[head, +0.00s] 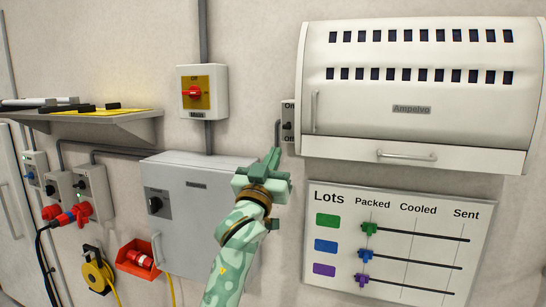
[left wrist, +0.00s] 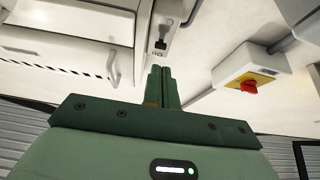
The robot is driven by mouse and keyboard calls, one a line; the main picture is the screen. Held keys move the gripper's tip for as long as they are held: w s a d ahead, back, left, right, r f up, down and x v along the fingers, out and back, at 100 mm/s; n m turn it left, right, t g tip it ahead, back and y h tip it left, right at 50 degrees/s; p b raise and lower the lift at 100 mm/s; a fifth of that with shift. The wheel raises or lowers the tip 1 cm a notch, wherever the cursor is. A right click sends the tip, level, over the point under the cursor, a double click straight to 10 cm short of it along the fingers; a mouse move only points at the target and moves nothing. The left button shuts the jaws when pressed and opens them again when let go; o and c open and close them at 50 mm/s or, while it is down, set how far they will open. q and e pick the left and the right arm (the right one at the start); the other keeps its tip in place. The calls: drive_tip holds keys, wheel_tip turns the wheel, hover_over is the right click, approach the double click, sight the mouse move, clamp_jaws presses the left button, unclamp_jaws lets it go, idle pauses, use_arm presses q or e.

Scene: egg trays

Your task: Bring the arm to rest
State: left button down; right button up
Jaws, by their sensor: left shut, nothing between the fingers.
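My left gripper (head: 272,161) is green, on a mottled green arm that rises from the bottom middle of the head view. Its fingers point up and are closed together with nothing between them. In the left wrist view the gripper (left wrist: 162,70) shows its two fingers side by side, pointing toward the wall. In the head view it is in front of the grey wall cabinet (head: 200,235), just below and left of a small On/Off switch box (head: 288,122). I cannot tell whether it touches anything. My right gripper is in neither view.
A white Ampelvo unit (head: 410,85) hangs at upper right, above a Lots board (head: 400,245) with coloured sliders. A yellow panel with a red rotary switch (head: 202,92) is above the cabinet. A shelf (head: 90,125), sockets with red plugs (head: 78,214) and a yellow reel (head: 97,275) are left.

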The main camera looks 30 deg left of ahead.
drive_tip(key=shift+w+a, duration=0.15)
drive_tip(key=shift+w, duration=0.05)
